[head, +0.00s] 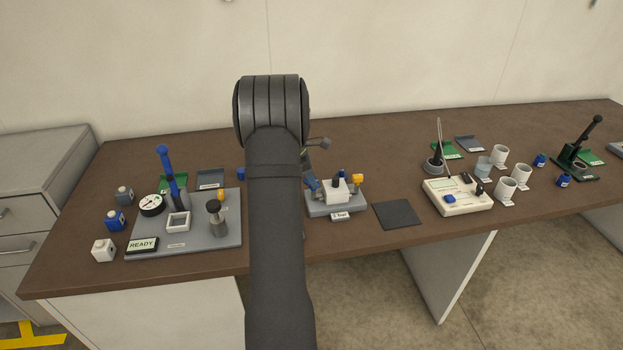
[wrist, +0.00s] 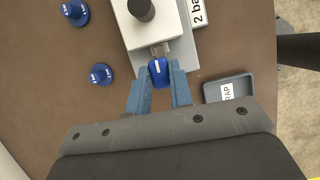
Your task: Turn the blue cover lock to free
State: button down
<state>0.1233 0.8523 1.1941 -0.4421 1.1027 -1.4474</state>
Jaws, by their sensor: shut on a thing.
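The blue cover lock (wrist: 160,72) is a small rounded knob with a white mark, on a short metal stem at the near side of a white box (wrist: 165,28). My gripper (wrist: 159,75) is shut on the lock, with one blue finger on each side of it. In the head view my gripper (head: 313,184) is at the left side of the white box (head: 334,191), which stands on a grey base (head: 336,209) with a "2 bar" label. The lock cannot be made out clearly there, behind or between the fingers.
A dark knob (wrist: 141,9) tops the box. Two blue labelled pieces (wrist: 101,74) lie left in the wrist view, and a small labelled tray (wrist: 229,88) right. A black mat (head: 397,214) and beige device (head: 457,195) stand to the right. My arm hides part of the table.

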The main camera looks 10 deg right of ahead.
jog(key=m, duration=0.2)
jog(key=m+g, duration=0.1)
jog(key=m, duration=0.1)
jog(key=shift+w+m+g+y, duration=0.15)
jog(key=shift+m+g+y, duration=0.15)
jog(key=m+g+y, duration=0.1)
jog(key=m, duration=0.3)
jog(key=shift+w+d+m, duration=0.1)
jog(key=shift+m, duration=0.2)
jog(key=m+g+y, duration=0.1)
jog(key=m, duration=0.3)
jog(key=shift+d, duration=0.1)
jog(key=shift+d+m+g+y, duration=0.15)
jog(key=shift+m+y, duration=0.35)
jog(key=shift+m, duration=0.55)
jog(key=shift+a+m+g+y, duration=0.15)
jog(key=shift+m+y, duration=0.35)
jog(key=shift+m, duration=0.55)
jog(key=shift+w+d, duration=0.1)
jog(key=c, duration=1.3)
grip_release()
